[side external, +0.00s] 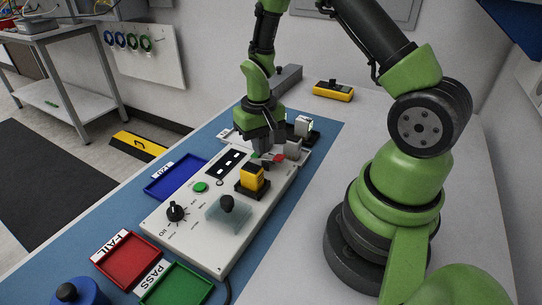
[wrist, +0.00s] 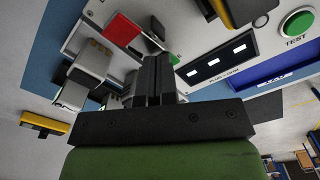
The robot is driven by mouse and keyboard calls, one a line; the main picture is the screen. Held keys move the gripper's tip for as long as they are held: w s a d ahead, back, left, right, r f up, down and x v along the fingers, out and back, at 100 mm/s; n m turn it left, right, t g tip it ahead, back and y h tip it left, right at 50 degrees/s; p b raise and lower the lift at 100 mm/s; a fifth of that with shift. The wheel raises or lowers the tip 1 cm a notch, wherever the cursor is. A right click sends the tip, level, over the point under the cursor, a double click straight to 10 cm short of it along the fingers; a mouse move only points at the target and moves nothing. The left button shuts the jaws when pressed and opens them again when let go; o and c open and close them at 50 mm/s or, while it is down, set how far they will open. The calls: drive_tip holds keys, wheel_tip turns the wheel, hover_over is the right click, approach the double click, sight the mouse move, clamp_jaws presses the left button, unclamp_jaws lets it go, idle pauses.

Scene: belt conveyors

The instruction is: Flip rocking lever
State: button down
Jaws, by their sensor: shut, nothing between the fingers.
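The control panel (side external: 185,235) lies on the blue mat. Near its far end is a red patch (side external: 279,158), close to my gripper (side external: 262,148). In the wrist view the red square (wrist: 122,30) shows with a small dark lever (wrist: 155,27) beside it and a bit of green (wrist: 173,58) on the other side. This looks like the rocking lever, but its tilt is hard to tell. My gripper (wrist: 153,78) points down over this part, shut and empty. Its fingertips are close to the lever; I cannot tell if they touch it.
The panel also has a yellow block (side external: 252,178) on a black base, a black knob (side external: 227,203), a dial (side external: 176,211) and a green button (side external: 200,187). Blue (side external: 160,190), red (side external: 115,272) and green (side external: 165,298) trays lie nearby. A grey block (side external: 293,147) stands close to my gripper.

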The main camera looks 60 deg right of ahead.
drive_tip(key=shift+r, duration=3.35)
drive_tip(key=s+a+r+t, duration=0.2)
drive_tip(key=a+r, duration=0.1)
drive_tip(key=r, duration=0.4)
drive_tip(key=s+a+r+t, duration=0.2)
drive_tip(key=s+a+r, duration=0.1)
drive_tip(key=r, duration=0.3)
drive_tip(key=s+a+r+n+t+y, duration=0.2)
drive_tip(key=s+a+r+t, duration=0.1)
drive_tip(key=s, duration=0.5)
wheel_tip(320, 180, up, 2)
drive_tip(key=shift+s+a+r, duration=0.2)
drive_tip(key=shift+s+a, duration=0.1)
drive_tip(key=shift+a, duration=0.6)
drive_tip(key=c, duration=0.7)
unclamp_jaws()
